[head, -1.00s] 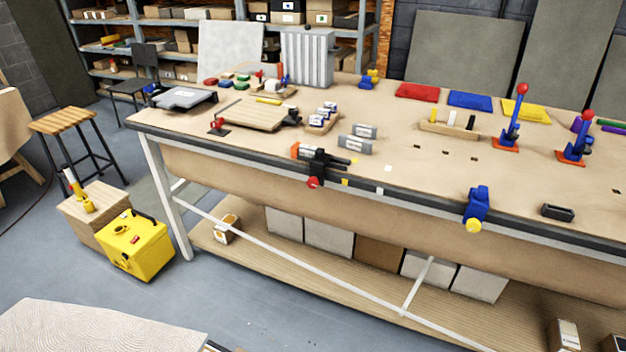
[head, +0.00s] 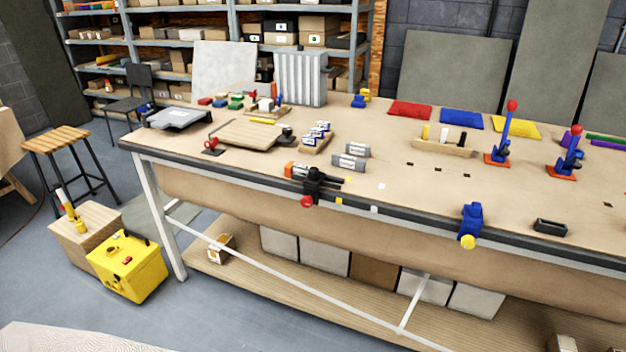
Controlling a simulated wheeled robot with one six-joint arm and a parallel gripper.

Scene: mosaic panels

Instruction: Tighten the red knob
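A red knob (head: 307,201) sits on the front of a black clamp (head: 314,184) at the workbench's front edge. An orange-and-grey cylinder (head: 299,171) lies on the bench top right behind the clamp. Whether the clamp grips it cannot be told. Dark bars reach right from the clamp along the edge. A second clamp, blue (head: 470,222) with a yellow knob (head: 468,242), is on the same edge further right. My gripper is not in the head view.
The long workbench (head: 400,195) carries grey cylinders (head: 350,162), a wooden rack (head: 445,147) and two blue red-topped levers (head: 498,145). A yellow box (head: 130,265) and a stool (head: 57,140) stand left.

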